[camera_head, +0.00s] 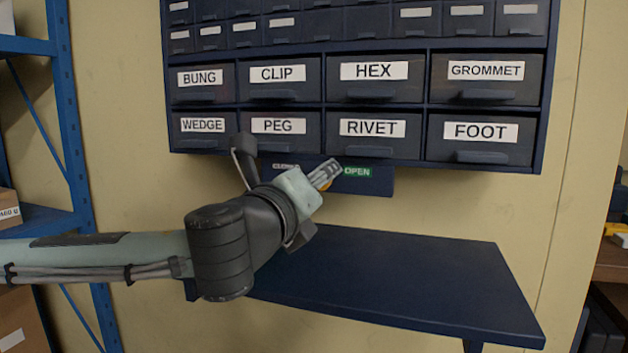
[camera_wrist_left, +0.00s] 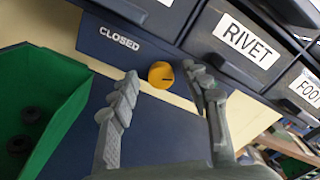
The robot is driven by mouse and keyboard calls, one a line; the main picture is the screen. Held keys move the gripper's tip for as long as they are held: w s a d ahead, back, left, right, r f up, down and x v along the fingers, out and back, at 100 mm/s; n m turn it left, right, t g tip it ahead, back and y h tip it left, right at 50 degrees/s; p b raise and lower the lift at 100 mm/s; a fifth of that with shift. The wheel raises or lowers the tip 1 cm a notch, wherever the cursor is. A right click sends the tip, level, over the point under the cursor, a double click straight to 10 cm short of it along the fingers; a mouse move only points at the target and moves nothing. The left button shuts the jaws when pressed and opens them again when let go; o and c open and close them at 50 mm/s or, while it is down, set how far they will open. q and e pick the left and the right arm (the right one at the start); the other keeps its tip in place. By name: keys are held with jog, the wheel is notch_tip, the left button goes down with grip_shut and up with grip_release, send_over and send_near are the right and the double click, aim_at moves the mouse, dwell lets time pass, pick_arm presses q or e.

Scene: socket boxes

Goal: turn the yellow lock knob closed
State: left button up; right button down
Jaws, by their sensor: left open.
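The yellow lock knob (camera_wrist_left: 160,74) sits on a dark blue panel under the drawers, with a dark mark on its right side. A sliver of the knob (camera_head: 326,187) shows in the head view, mostly hidden by my left gripper (camera_head: 328,174). The white CLOSED label (camera_wrist_left: 119,38) is to its left. The green OPEN label (camera_head: 357,172) is to its right. In the wrist view my left gripper (camera_wrist_left: 159,84) is open and empty, its fingers on either side of the knob in the picture. Contact cannot be told. My right gripper is not in view.
The drawer cabinet (camera_head: 326,108) hangs just above the panel. A dark blue shelf (camera_head: 400,275) lies below. A green bin (camera_wrist_left: 60,118) with dark rings is at the left of the wrist view. A blue rack (camera_head: 68,120) stands at left.

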pick_arm(q)
grip_shut()
dwell(0.3)
jog(key=shift+f, duration=0.1)
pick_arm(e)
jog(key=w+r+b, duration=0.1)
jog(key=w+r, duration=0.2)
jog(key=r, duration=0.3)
pick_arm(q)
jog(key=n, duration=1.7)
jog(key=n+p, duration=0.1)
jog(key=n, duration=0.7)
jog(key=shift+d+f+n, duration=0.1)
jog(key=shift+f+n, duration=0.15)
jog(key=shift+n, duration=0.15)
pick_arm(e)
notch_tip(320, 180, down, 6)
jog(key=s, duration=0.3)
